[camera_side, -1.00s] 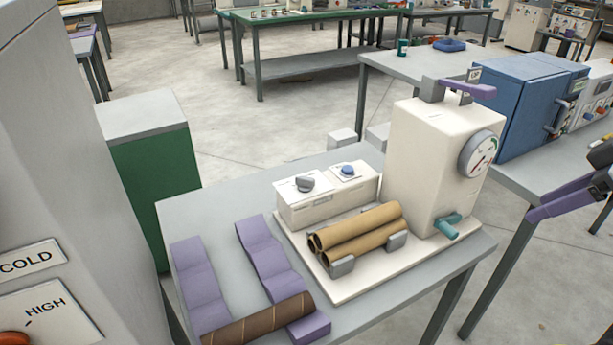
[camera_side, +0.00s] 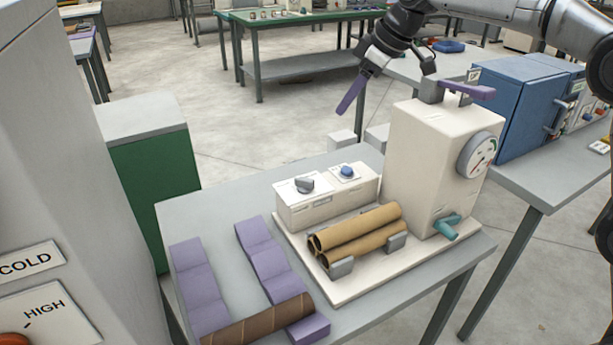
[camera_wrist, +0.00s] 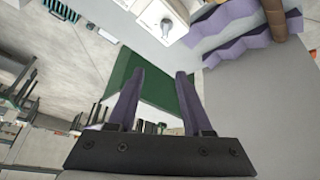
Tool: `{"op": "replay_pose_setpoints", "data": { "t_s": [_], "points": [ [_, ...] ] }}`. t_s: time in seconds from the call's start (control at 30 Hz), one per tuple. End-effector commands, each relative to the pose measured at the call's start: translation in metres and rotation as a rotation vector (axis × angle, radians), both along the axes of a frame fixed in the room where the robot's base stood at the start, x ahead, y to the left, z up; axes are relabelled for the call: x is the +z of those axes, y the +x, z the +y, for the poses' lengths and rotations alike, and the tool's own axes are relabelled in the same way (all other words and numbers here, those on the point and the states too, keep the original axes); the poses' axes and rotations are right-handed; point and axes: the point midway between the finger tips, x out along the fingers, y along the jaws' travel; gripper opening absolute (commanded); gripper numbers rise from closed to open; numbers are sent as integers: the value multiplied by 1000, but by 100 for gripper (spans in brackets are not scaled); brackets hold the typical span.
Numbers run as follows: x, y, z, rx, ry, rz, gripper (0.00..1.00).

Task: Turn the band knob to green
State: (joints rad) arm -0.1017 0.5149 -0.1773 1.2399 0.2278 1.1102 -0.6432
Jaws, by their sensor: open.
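A grey knob (camera_side: 304,185) sits on a pale plate on top of the low white control box (camera_side: 322,206); I cannot make out its colour marks or which one it points at. It also shows near the top of the wrist view (camera_wrist: 168,27). My gripper (camera_side: 345,108) is in the air behind and above the box, left of the tall cream housing (camera_side: 415,150), well apart from the knob. In the wrist view my gripper (camera_wrist: 159,76) has its two purple fingers spread with nothing between them.
A blue button (camera_side: 347,170) sits right of the knob. The housing carries a gauge (camera_side: 481,153), a purple lever (camera_side: 468,89) and a teal handle (camera_side: 447,226). Cardboard tubes (camera_side: 360,235) lie in front of the box. Purple cradles (camera_side: 265,258) stand at left, with a brown tube (camera_side: 258,320).

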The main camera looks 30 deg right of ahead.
Motion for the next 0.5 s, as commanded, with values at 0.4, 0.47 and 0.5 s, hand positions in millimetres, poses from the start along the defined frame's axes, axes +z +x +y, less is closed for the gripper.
{"op": "replay_pose_setpoints", "data": {
  "t_s": [0.4,0.47,0.5],
  "points": [
    [-98,38,22,24,-9,131,50],
    [-103,39,24,25,-8,132,50],
    [-108,40,25,25,-9,134,50]
  ]
}}
